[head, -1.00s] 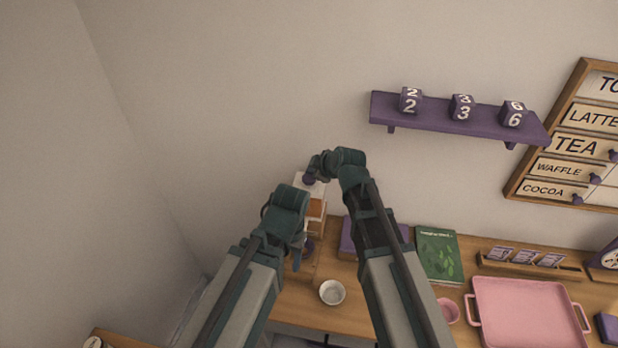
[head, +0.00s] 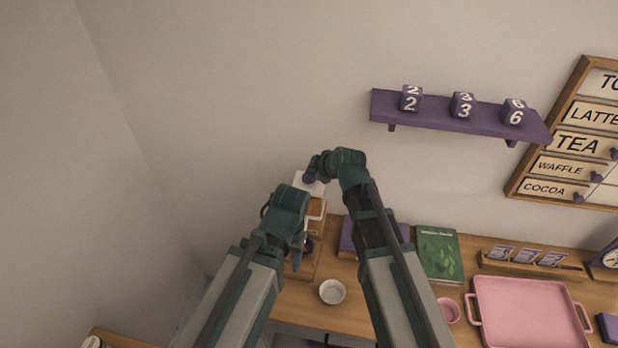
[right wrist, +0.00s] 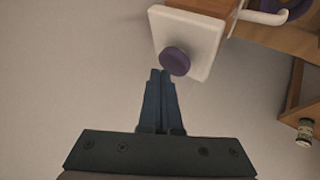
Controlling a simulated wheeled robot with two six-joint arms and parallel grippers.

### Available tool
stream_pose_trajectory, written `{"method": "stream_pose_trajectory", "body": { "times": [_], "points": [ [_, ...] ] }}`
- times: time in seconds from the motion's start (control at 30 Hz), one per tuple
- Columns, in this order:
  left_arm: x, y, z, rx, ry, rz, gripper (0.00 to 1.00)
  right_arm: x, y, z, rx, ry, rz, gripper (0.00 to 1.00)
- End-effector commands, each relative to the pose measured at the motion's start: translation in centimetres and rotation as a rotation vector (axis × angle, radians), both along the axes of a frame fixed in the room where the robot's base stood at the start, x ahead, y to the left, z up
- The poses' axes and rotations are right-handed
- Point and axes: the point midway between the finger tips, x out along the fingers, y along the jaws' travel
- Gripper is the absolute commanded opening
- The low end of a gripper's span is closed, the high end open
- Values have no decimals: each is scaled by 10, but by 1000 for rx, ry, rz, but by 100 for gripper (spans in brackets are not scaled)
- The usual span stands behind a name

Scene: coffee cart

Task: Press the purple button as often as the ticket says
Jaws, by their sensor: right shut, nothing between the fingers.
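The purple button (right wrist: 174,61) is a round knob on a white square plate (right wrist: 200,32) in the right wrist view. My right gripper (right wrist: 160,75) is shut and empty, with its fingertips just beside the button's lower left edge. Whether they touch it I cannot tell. In the head view the white plate (head: 304,186) shows partly behind my arms, at the top of a wooden stand. My left gripper (head: 297,258) points down in front of that stand, and its fingers are too small to read. I see no readable ticket.
A white bowl (head: 332,292) stands on the wooden counter. A green book (head: 438,254), a card rack (head: 530,264) and a pink tray (head: 530,315) lie to the right. A purple shelf (head: 455,115) with number cubes hangs above.

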Motion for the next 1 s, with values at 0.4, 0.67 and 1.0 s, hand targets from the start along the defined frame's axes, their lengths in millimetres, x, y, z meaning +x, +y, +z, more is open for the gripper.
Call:
{"method": "stream_pose_trajectory", "body": {
  "times": [0.4,0.67,1.0],
  "points": [
    [0,0,-2,0,0,0,59,0,0,-2,0,0,0,0],
    [0,0,-5,0,0,0,59,0,0,-5,0,0,0,0],
    [0,0,-9,0,0,0,59,0,0,-9,0,0,0,0]
  ]
}}
